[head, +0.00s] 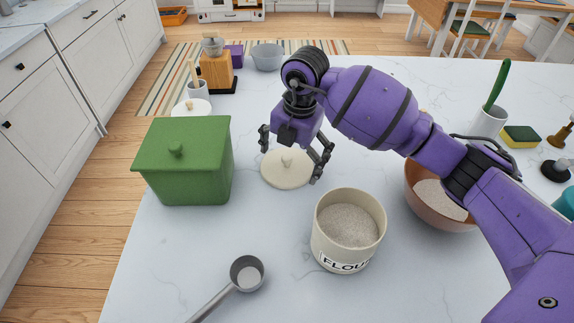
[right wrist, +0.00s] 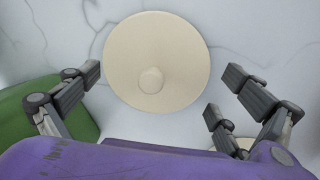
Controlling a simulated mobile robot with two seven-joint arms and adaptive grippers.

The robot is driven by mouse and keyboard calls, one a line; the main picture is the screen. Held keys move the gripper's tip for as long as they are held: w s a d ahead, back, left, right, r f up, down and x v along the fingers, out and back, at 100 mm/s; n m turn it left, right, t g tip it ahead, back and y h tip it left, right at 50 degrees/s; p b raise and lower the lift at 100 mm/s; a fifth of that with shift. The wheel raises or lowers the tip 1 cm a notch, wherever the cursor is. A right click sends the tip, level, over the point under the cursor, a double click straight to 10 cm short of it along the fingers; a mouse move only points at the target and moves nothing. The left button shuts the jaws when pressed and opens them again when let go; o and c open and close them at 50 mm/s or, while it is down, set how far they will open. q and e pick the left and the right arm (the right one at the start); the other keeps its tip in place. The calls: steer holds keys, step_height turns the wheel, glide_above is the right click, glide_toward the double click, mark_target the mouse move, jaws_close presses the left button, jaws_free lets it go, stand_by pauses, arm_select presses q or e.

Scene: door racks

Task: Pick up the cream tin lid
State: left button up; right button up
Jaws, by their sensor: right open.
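The cream tin lid (head: 288,168) is a round disc with a small knob, lying flat on the marble counter behind the flour tin. My right gripper (head: 290,160) is above it with its fingers spread to either side, open and empty. In the right wrist view the lid (right wrist: 156,62) lies ahead between the open fingers, its knob facing up, and no finger appears to touch it. The open cream flour tin (head: 348,232), labelled FLOUR, stands in front of the lid and holds white powder. My left gripper is not in view.
A green lidded box (head: 184,170) stands just left of the lid. A brown bowl (head: 432,195) of powder is at the right, partly behind my right arm. A metal scoop (head: 246,274) lies at the front. The counter around the scoop is mostly clear.

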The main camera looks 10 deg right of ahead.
steer(key=shift+f, duration=0.15)
steer(key=c, duration=1.5)
